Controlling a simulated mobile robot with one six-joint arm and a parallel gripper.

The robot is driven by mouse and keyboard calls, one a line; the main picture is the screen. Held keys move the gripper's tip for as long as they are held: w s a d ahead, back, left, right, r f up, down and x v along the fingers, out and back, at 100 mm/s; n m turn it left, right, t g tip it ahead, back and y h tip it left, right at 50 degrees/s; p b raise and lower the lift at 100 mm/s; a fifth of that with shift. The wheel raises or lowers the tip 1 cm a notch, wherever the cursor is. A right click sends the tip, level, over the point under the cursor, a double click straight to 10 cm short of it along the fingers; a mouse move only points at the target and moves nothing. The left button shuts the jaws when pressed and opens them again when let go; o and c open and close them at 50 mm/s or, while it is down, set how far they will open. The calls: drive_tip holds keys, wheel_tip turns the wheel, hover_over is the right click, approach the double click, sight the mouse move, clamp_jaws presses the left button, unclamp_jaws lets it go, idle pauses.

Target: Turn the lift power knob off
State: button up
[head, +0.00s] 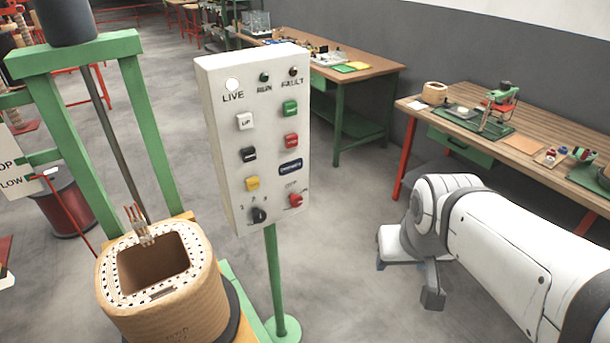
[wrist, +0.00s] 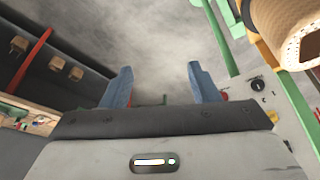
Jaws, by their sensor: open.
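The white control panel (head: 250,150) stands upright on a green post. At its bottom are a black rotary knob (head: 259,215) on the left and a red knob (head: 296,200) on the right. Their labels are too small to read, so I cannot tell which is the lift power knob. In the wrist view, the black knob (wrist: 257,86) and red knob (wrist: 225,97) show at the right, outside the fingers. My gripper (head: 432,297) is to the right of the panel and apart from it. In the wrist view my gripper (wrist: 160,85) is open and empty, its fingers spread over the floor.
A wooden coil former (head: 165,310) with a perforated top stands left of the post, by a green lift frame (head: 150,140). A workbench (head: 540,165) stands at the right and another (head: 345,80) behind the panel. The floor between panel and arm is clear.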

drive_tip(key=shift+o, duration=0.2)
drive_tip(key=w+f+n+t+b, duration=0.1)
drive_tip(key=w+f+t+b, duration=0.3)
drive_tip(key=w+f, duration=0.3)
drive_tip(key=w+b, duration=0.1)
drive_tip(key=w, duration=0.4)
drive_tip(key=shift+w+a, duration=0.15)
drive_tip(key=shift+w, duration=0.1)
drive_tip(key=n+t+y+b, duration=0.6)
drive_tip(key=t+y+b, duration=0.1)
drive_tip(key=y+b, duration=0.4)
approach(298, 203)
drive_tip(key=p+x, duration=0.1)
drive_tip(key=x, duration=0.7)
drive_tip(key=shift+a, duration=0.15)
drive_tip(key=shift+c, duration=0.5)
